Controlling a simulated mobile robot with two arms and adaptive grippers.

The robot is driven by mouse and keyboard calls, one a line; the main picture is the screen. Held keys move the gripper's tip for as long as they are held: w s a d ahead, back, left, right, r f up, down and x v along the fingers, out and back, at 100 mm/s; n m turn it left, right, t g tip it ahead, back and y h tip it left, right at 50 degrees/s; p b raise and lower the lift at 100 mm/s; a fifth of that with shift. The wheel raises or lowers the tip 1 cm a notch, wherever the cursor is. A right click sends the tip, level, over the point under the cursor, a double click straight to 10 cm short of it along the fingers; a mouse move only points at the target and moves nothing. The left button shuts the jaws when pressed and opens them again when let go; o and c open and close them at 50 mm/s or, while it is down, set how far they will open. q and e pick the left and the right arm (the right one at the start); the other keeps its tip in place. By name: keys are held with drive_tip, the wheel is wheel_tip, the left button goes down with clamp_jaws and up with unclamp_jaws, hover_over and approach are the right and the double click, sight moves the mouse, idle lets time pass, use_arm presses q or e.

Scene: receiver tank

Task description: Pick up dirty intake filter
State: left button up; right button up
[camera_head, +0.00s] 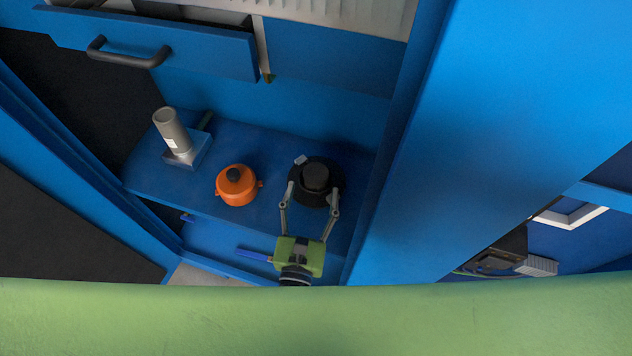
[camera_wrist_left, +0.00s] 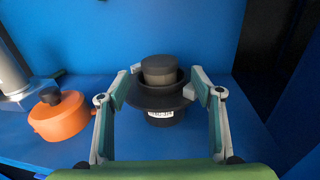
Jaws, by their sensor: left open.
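A dark, round, stepped part with a wide rim, which looks like the intake filter (camera_head: 315,178), stands upright on the blue shelf (camera_head: 268,150) at the right. In the left wrist view the filter (camera_wrist_left: 160,88) shows a white label low on its front. My left gripper (camera_head: 310,196) is open, with one finger on each side of the filter. In the left wrist view the left gripper (camera_wrist_left: 160,95) frames it between the fingertips. I cannot tell whether the fingers touch it. My right gripper is not in view.
An orange lidded pot (camera_head: 236,186) stands just left of the filter. A grey cylinder on a metal base (camera_head: 175,138) stands farther left. A blue drawer with a dark handle (camera_head: 130,52) hangs above. A blue wall panel (camera_head: 400,150) closes the right side.

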sight(314, 185)
use_arm(q)
drive_tip(key=w, duration=0.3)
drive_tip(key=w+d, duration=0.1)
drive_tip(key=w, duration=0.1)
drive_tip(key=shift+w, duration=0.3)
drive_tip(key=c, duration=1.3)
